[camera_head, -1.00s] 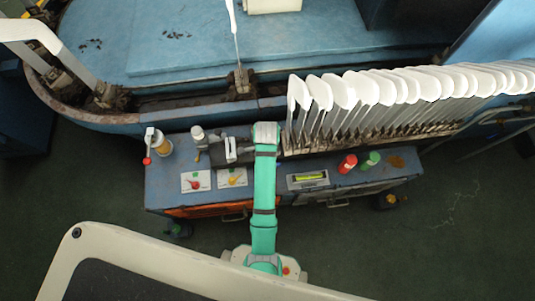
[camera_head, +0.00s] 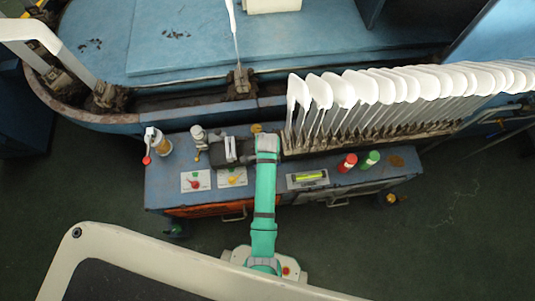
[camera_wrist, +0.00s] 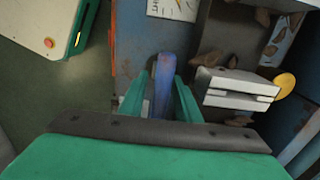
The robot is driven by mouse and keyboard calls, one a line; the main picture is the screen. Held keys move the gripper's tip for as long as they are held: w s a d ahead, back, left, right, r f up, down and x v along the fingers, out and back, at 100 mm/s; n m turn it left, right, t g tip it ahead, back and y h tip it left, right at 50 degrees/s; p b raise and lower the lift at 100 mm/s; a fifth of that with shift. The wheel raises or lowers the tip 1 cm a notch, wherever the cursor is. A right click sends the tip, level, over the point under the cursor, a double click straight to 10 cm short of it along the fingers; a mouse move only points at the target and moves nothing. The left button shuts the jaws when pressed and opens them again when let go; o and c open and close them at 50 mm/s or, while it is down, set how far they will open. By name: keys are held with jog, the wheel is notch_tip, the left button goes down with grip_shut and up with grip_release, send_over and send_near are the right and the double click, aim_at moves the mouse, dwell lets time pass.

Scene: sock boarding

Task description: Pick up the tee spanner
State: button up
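My gripper (camera_wrist: 163,92) points down at the blue, rust-worn top of the cart, with its two green fingers apart. A bluish-purple bar (camera_wrist: 165,75) with a worn brownish side lies between the fingers. It may be the tee spanner, but its crosspiece does not show clearly. Narrow gaps seem to remain beside the bar. The block also shows right of the fingers in the wrist view (camera_wrist: 235,88).
A yellow disc (camera_wrist: 285,83) is beyond the block. White sock forms (camera_head: 400,88) stand close at right.

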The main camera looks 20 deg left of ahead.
grip_shut()
jog(key=shift+w+r, duration=0.1)
jog(key=shift+r, duration=0.05)
